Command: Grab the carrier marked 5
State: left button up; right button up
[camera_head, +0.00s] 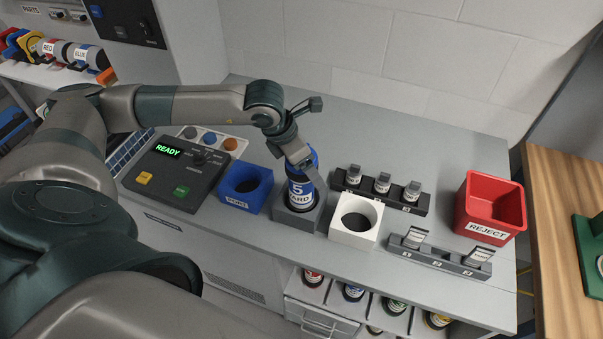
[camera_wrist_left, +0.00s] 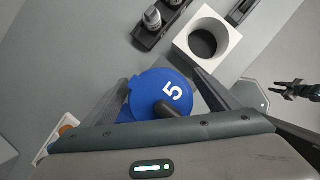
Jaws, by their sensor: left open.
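The carrier marked 5 (camera_head: 299,192) is a blue-and-white cylinder with a blue cap. It stands upright in a dark grey square holder (camera_head: 297,220) on the counter. In the left wrist view its blue cap with a white 5 (camera_wrist_left: 160,92) faces the camera. My left gripper (camera_head: 303,166) is open over the carrier's top. In the left wrist view its fingers (camera_wrist_left: 167,98) lie on either side of the cap; contact cannot be told. What seems to be my right gripper (camera_wrist_left: 294,90) is small at the right of that view.
A blue holder (camera_head: 244,188) is left of the carrier and a white holder (camera_head: 356,219) right. A rack of small vials (camera_head: 380,190) stands behind, another rack (camera_head: 440,255) at front right. The red reject bin (camera_head: 491,209) is far right; a READY control panel (camera_head: 178,174) is left.

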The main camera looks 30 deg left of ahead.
pick_arm(q)
jog(key=shift+c, duration=0.6)
jog(key=c, duration=1.6)
jog(key=shift+r, duration=0.15)
notch_tip(320, 180, up, 9)
jog(key=b, duration=0.4)
jog(key=shift+r, duration=0.4)
